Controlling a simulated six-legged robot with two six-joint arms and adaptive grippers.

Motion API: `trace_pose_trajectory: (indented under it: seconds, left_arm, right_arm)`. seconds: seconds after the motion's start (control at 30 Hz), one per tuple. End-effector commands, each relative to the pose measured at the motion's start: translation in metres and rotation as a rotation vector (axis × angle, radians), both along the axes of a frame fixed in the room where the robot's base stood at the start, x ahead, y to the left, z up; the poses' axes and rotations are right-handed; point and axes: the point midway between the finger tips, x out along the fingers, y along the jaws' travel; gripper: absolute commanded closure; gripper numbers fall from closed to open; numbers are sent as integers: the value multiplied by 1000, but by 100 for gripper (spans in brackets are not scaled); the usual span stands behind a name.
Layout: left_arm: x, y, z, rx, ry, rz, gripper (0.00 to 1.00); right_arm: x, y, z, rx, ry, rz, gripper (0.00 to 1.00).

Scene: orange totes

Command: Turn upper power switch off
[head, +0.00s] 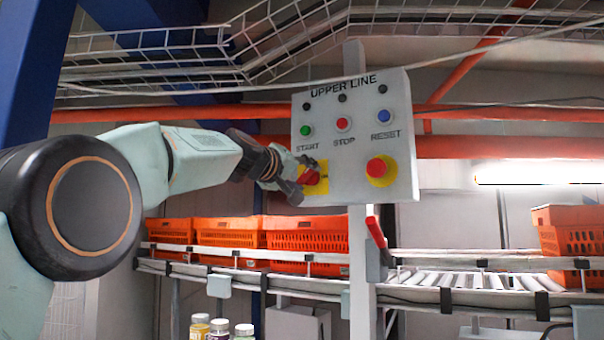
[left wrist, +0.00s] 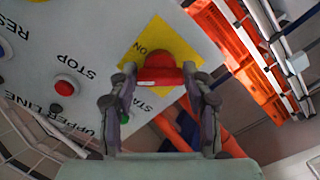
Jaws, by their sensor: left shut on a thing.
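The control panel (head: 349,185) is a grey box marked UPPER LINE, with START, STOP and RESET buttons. The power switch (head: 312,177) is a red knob on a yellow plate at the panel's lower left. My left gripper (head: 297,178) reaches it from the left, and its fingers are at the knob. In the left wrist view the red knob (left wrist: 158,70) sits between the two fingertips, which are shut on it. The word ON shows on the yellow plate (left wrist: 153,37); the rest of its marking is hidden. My right gripper is not in view.
A red emergency button (head: 378,168) on a yellow disc is right of the switch. Orange totes (head: 230,233) stand on a roller conveyor (head: 450,281) behind and below the panel. A red lever (head: 376,232) is below it. Bottles (head: 219,328) stand at the bottom.

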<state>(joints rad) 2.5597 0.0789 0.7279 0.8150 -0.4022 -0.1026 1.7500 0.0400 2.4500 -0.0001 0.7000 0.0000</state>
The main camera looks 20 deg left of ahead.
Motion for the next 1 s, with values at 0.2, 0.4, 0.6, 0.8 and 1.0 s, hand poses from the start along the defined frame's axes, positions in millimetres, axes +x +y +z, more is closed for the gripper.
trace_pose_trajectory:
  seconds: [0.2,0.4,0.6,0.8,1.0]
  left_arm:
    - [-3,2,11,-205,30,6,83]
    - [-3,2,11,-386,75,5,83]
    - [-3,2,11,-552,117,4,83]
    - [-3,2,11,-683,149,4,83]
    - [-3,2,11,-769,172,3,83]
  right_arm:
    - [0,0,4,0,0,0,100]
    - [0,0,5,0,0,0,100]
    - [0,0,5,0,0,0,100]
    - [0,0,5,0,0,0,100]
    - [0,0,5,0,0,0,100]
